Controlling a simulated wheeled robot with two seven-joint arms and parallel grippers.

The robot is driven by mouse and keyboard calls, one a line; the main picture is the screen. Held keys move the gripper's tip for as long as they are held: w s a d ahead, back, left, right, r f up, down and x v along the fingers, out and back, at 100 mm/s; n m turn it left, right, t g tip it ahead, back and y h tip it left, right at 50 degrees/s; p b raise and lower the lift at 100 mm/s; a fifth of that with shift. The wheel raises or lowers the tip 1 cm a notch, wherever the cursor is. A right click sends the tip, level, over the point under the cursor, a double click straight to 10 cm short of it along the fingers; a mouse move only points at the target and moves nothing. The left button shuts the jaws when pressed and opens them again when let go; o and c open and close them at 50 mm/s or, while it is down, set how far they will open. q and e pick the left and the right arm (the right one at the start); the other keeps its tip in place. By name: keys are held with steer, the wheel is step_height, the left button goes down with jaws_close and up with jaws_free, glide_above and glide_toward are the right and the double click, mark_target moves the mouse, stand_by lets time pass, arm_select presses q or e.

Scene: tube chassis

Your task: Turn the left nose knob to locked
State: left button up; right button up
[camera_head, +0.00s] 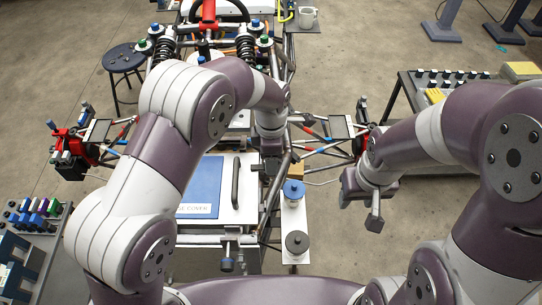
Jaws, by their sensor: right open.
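The tube chassis (335,143) stands in front of me, with a blue panel (205,186) on a white cover. Two round knobs sit on a pale strip right of the cover, a blue-topped one (293,189) and a dark one (297,242). A dark knob-like fitting (228,250) is at the cover's near edge. I cannot tell which is the left nose knob. My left gripper (270,165) points down beside the cover's right edge; its fingers are mostly hidden by its arm. My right gripper (360,208) is open and empty, right of the strip, apart from the knobs.
Green and blue caps (265,41) top the far shock towers. A dark round stool (123,58) stands at the far left. A parts rack (35,218) is at the near left, and a cart (400,105) at the right.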

arm_select(q)
step_height(320, 180, up, 4)
steer(key=shift+w+f+b, duration=0.1)
steer(key=shift+f+b, duration=0.05)
steer(key=shift+b, duration=0.65)
step_height(320, 180, up, 8)
steer(key=p, duration=0.6)
steer(key=shift+r, duration=0.25)
steer(key=shift+s+f, duration=0.1)
steer(key=shift+s, duration=0.1)
